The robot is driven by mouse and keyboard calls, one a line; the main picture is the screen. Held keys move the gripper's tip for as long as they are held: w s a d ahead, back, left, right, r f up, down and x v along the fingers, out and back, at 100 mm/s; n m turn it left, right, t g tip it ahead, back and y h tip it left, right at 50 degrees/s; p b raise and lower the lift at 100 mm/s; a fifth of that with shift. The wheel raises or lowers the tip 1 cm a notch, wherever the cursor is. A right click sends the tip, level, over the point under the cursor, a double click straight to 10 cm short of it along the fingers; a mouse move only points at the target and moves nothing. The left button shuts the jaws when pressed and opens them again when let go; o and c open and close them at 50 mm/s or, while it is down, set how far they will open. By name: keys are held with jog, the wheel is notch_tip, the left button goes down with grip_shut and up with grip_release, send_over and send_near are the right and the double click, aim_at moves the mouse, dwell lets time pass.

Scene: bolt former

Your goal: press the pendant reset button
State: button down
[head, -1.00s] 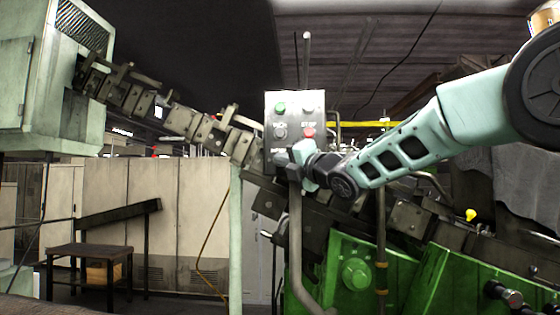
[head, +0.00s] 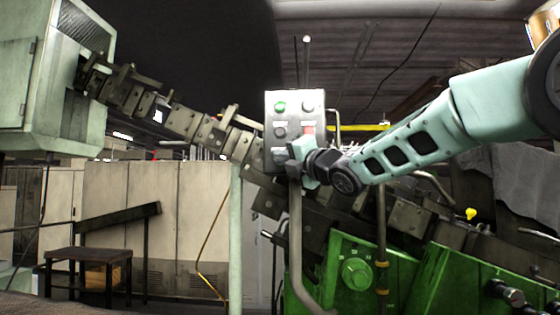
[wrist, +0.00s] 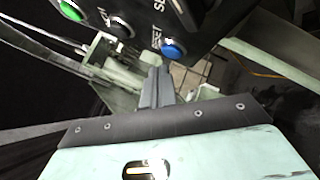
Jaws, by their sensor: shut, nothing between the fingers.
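The grey pendant box (head: 295,98) stands upright on a bent pipe in the head view, with buttons on its face. In the wrist view a blue button (wrist: 173,48) sits beside lettering ending in "SET", part of it cut off. My gripper (wrist: 161,70) is shut and empty, its fingertips just below the blue button in the picture. I cannot tell whether they touch it. In the head view my gripper (head: 294,160) is in front of the pendant's lower part and hides the blue button.
A green button (head: 280,106), a pale button (head: 308,107) and a red part (head: 308,127) are above my gripper. A green machine (head: 345,250) stands below, and a chain conveyor (head: 190,123) runs behind.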

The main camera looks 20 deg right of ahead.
jog(key=s+b, duration=0.1)
jog(key=s+a+b, duration=0.1)
jog(key=s, duration=0.1)
jog(key=s+a+b, duration=0.1)
jog(key=b, duration=0.1)
jog(key=shift+s, duration=0.3)
jog(key=shift+f, duration=0.1)
dwell(0.7)
